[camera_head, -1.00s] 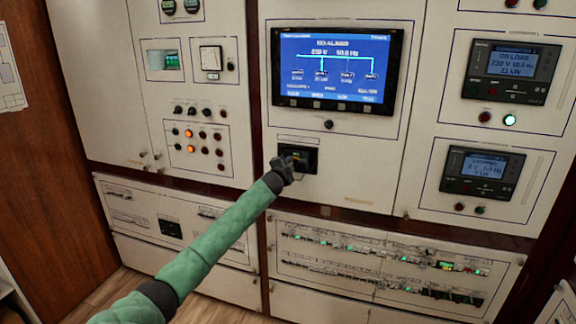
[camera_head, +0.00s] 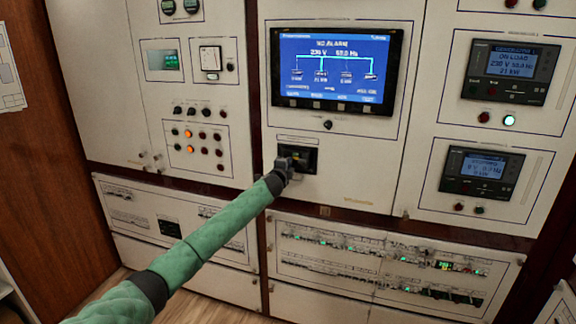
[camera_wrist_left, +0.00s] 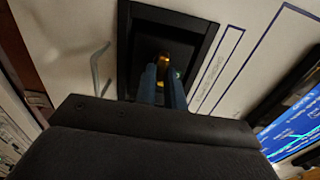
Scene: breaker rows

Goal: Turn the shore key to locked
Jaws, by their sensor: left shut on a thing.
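The shore key switch is a black square housing (camera_head: 306,158) in the white centre panel, below the blue screen. In the left wrist view the housing (camera_wrist_left: 207,32) frames a dark recess with a small brass-coloured key (camera_wrist_left: 164,61) in it. My left gripper (camera_head: 287,168) is at the housing in the head view and hides part of it. In the left wrist view its two bluish fingers (camera_wrist_left: 162,80) reach into the recess and are closed at the brass key. The fingers hide most of the key, and I cannot read its position. My right gripper is not in view.
A thin bent metal handle (camera_wrist_left: 98,68) stands out of the panel left of the housing in the wrist view. The blue screen (camera_head: 334,68) is above. Breaker rows (camera_head: 380,265) lie below. Indicator lamps (camera_head: 190,133) are to the left.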

